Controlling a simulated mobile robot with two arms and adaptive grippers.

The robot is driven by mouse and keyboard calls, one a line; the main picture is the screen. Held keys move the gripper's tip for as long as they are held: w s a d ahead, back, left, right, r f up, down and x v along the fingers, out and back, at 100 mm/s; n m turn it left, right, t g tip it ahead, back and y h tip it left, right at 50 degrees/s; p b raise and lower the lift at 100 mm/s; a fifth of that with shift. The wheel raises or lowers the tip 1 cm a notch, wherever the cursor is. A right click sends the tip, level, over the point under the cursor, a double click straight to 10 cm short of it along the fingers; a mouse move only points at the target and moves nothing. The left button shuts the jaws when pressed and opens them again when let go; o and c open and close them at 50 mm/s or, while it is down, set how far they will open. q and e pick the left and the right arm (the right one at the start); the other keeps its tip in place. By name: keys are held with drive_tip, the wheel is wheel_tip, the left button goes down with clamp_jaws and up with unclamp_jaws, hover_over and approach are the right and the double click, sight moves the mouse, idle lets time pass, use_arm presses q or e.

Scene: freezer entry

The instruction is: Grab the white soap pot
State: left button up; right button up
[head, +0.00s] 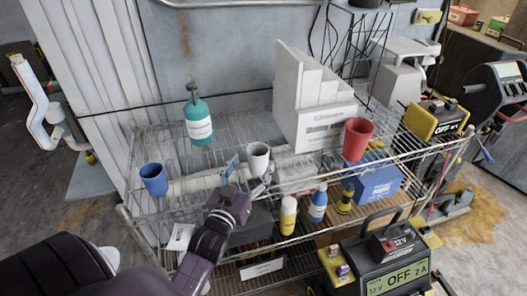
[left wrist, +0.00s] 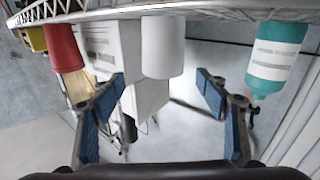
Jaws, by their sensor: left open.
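The white soap pot (head: 258,153) is a plain white cup-shaped pot standing upright on the top wire shelf. It also shows in the left wrist view (left wrist: 162,46), where the scene appears upside down. My left gripper (head: 248,173) is open, just on the near side of the pot. In the left wrist view, the blue-padded fingers of my left gripper (left wrist: 161,84) are spread apart, with the pot seen in line with the gap between them and nothing gripped. I cannot tell whether the fingertips reach beside the pot. My right gripper is not in view.
On the same rack (head: 175,205) stand a blue cup (head: 153,180) left, a teal bottle (head: 198,121) behind left, a white box (head: 318,127) behind right and a red cup (head: 356,140) right. Yellow and blue-labelled bottles (head: 317,205) stand nearer, at the right of my left arm.

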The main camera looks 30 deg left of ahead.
sight(261, 144)
use_arm(q)
drive_tip(key=shift+w+a+r, duration=0.1)
drive_tip(key=shift+w, duration=0.35)
drive_tip(key=shift+p+x, duration=0.7)
drive_tip(key=shift+x, duration=0.3)
drive_tip(key=x, duration=0.2)
drive_tip(key=p+x, duration=0.1)
drive_tip(key=x, duration=0.1)
drive_tip(key=shift+s+a+f, duration=0.1)
drive_tip(key=shift+a+f, duration=0.15)
drive_tip(key=shift+a, duration=0.05)
drive_tip(key=c, duration=1.2)
drive_tip(key=shift+c, duration=0.2)
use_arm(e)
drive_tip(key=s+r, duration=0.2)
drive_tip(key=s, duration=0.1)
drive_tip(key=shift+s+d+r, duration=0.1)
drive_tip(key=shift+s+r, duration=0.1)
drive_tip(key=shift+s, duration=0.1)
use_arm(q)
drive_tip(key=shift+r, duration=0.2)
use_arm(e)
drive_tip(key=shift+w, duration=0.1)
